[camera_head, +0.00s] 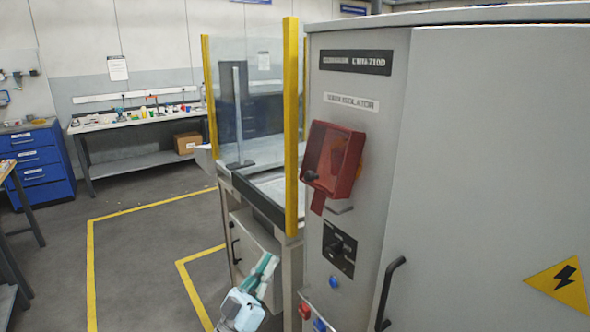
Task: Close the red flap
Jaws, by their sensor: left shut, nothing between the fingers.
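The red flap (345,166) is a box-like cover with a red rim and a see-through red window. It sits on the front of the grey cabinet (440,130), below the isolator label (351,104). It looks tilted out from the panel, with a yellow part showing behind its right edge. A dark knob shows at its lower left, and a red tab hangs below. My left gripper (266,264) is low at the picture's bottom, left of the cabinet and below the flap. Its teal fingers are together and empty, apart from the flap. My right gripper is out of view.
A yellow post (291,130) and glass guard stand left of the cabinet. Open floor lies further left, before a workbench (140,115).

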